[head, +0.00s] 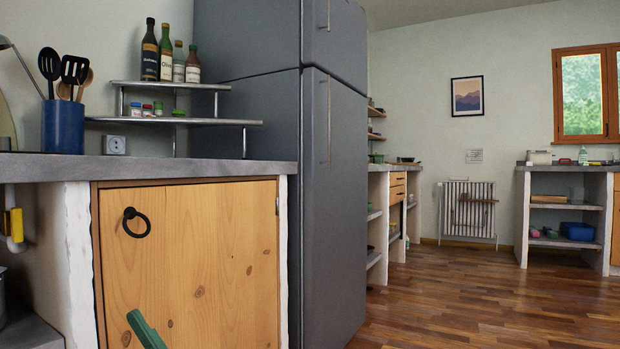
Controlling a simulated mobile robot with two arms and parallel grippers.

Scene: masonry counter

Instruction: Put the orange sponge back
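I see no orange sponge that I can make out for sure. A small yellow-orange block (15,224) shows at the left edge, by a white pipe under the grey counter (150,169); I cannot tell what it is. A dark green piece (145,331) sticks up from the bottom edge, in front of the wooden cabinet door (215,250). I cannot tell whether it is a held thing or a part of mine. Neither gripper can be made out.
The door with a black ring is shut. On the counter stand a blue utensil pot (62,127) and a small rack (172,121) with bottles and jars. A grey fridge (335,200) stands right of it. Wooden floor (470,300) is clear toward far shelves (565,207).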

